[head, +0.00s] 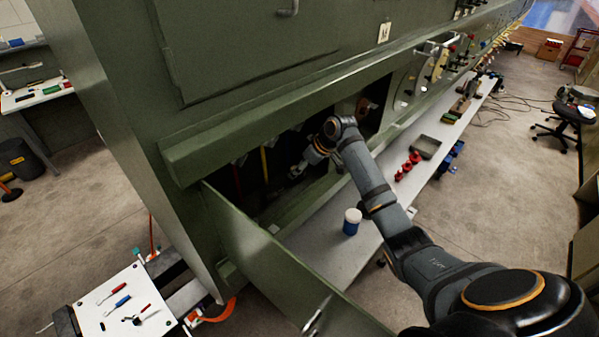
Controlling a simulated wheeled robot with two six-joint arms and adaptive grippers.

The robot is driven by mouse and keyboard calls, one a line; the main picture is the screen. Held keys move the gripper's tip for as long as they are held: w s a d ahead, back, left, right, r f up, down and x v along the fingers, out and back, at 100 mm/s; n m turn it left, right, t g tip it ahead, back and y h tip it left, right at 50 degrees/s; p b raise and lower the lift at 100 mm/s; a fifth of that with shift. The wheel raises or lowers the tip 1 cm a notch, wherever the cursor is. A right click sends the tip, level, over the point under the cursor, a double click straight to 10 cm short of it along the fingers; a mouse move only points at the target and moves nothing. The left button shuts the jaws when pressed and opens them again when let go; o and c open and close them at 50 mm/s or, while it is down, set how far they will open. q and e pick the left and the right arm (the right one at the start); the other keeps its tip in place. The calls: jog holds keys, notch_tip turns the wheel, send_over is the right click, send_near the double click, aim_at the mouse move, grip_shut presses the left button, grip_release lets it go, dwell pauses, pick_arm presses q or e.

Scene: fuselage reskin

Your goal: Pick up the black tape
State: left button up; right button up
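I cannot make out the black tape for certain in the head view; the inside of the green opening is dark. My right arm comes in from the lower right and reaches into that opening in the green fuselage structure (240,157). My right gripper (295,172) is at its end, inside the shadowed opening. It is small and dark there, so I cannot tell whether it is open or shut or holds anything. My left gripper is not in view.
A green door panel (270,262) hangs open below the opening. A long grey bench (335,250) holds a blue jar with a white lid (351,222), red parts (407,166) and a dark tray (425,147). A white board with tools (100,297) stands lower left.

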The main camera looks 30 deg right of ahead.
jog(key=s+a+r, duration=0.6)
jog(key=s+r, duration=0.5)
jog(key=s, duration=0.1)
jog(key=shift+s, duration=0.3)
